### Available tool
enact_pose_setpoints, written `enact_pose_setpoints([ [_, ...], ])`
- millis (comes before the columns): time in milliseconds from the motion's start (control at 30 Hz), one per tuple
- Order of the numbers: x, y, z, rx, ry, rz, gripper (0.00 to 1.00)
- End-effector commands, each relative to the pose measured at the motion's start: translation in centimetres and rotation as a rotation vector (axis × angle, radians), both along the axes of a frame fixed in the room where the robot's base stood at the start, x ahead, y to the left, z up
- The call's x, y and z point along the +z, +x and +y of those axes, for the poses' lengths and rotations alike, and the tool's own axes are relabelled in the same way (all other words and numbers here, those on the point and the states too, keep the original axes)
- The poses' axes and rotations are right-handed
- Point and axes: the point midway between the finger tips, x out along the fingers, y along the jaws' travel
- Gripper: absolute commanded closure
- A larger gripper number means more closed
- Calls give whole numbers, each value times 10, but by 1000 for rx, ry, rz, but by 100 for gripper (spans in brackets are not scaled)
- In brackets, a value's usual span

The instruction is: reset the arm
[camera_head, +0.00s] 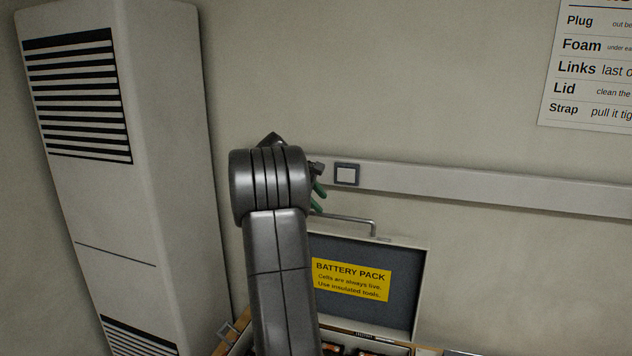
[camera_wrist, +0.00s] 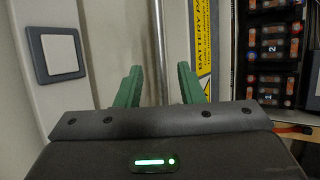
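My arm rises through the middle of the head view, and its upper end hides most of my gripper (camera_head: 318,196). Only parts of the green fingers show there, near the wall rail and above the open battery case. In the wrist view both green fingers of my gripper (camera_wrist: 158,78) stand apart with a clear gap. Nothing is held between them. A pale upright rod or edge shows in the background behind the gap.
The case lid (camera_head: 408,270) stands open with a yellow label (camera_head: 352,280); cells (camera_wrist: 272,50) show inside. A wall rail (camera_head: 480,184) carries a switch (camera_head: 346,174), close left in the wrist view (camera_wrist: 59,54). A tall vented cabinet (camera_head: 120,200) stands left.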

Motion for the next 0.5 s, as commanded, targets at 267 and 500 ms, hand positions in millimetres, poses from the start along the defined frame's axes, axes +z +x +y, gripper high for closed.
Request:
enact_pose_setpoints([
  [267, 21, -10, 13, -2, -1, 6, 65],
  [500, -16, 7, -12, -1, -1, 5, 65],
])
